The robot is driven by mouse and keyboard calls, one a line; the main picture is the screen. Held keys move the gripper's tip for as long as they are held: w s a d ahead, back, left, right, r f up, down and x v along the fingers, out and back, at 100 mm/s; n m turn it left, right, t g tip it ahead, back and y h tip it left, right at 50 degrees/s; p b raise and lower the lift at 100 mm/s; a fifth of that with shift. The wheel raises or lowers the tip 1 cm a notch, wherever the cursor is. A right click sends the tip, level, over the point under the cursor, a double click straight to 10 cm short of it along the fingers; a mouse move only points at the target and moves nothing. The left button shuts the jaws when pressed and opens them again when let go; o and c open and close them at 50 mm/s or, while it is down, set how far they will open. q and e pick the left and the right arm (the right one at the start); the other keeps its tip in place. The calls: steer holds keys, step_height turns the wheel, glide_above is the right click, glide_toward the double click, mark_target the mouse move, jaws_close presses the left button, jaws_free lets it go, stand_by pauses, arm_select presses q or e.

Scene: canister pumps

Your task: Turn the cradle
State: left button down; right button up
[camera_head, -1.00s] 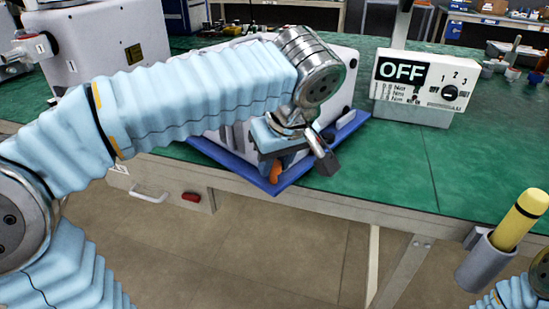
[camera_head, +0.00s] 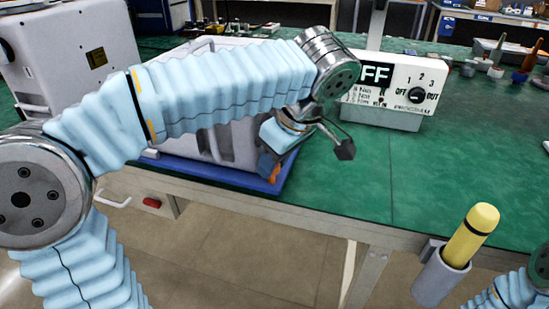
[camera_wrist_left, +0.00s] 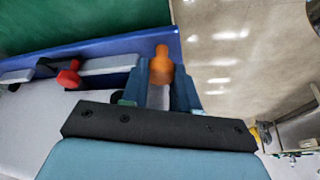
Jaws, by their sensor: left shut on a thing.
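The cradle is a blue base (camera_head: 215,178) bearing a white boxy unit (camera_head: 180,142) on the green bench. My left arm crosses in front and hides much of the unit. My left gripper (camera_head: 273,163) is at the base's near right corner. It is shut on an orange handle (camera_head: 275,173). In the left wrist view the orange handle (camera_wrist_left: 161,66) stands between the two blue-grey fingers, and the blue base's edge (camera_wrist_left: 100,47) runs beside it. A red knob (camera_wrist_left: 68,77) shows on the cradle there. My right gripper is not in view.
A white control box (camera_head: 388,90) with its sign partly hidden by my arm stands behind right. A large white case (camera_head: 70,60) is at the left. A yellow cylinder (camera_head: 470,235) sits in a grey holder (camera_head: 440,277) at the bench edge. The green bench right of the cradle is clear.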

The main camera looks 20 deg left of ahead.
arm_select(q)
steer(key=shift+w+d+r, duration=0.1)
steer(key=shift+w, duration=0.1)
stand_by(0.4)
steer(key=c, duration=0.8)
jaws_free()
steer(key=shift+w+d, duration=0.15)
steer(key=shift+c, duration=0.2)
